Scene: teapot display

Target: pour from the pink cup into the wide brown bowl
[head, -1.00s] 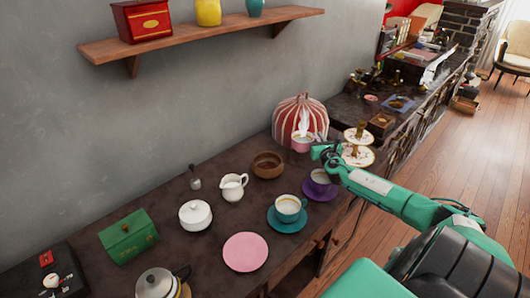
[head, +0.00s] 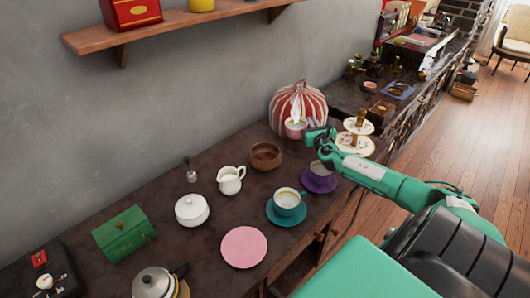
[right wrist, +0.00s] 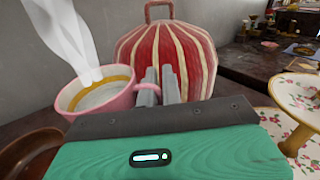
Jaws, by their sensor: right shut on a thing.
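The pink cup (head: 294,131) is upright in front of the striped tea cosy, with white steam above it. It also shows in the right wrist view (right wrist: 122,101), with pale liquid inside. My right gripper (head: 311,136) is on its right side; in the right wrist view its fingers (right wrist: 160,86) are shut on the cup's handle. The wide brown bowl (head: 266,161) stands on the counter, left of and nearer than the cup. Part of the bowl shows at the lower left of the right wrist view (right wrist: 22,152). My left gripper is out of view.
A red-and-white striped cosy (head: 301,101) is close behind the cup. A tiered cake stand (head: 356,145) stands right. A purple cup (head: 319,170), teal cup (head: 287,201) and white jug (head: 230,181) are near the bowl. A shelf (head: 180,30) hangs above the counter.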

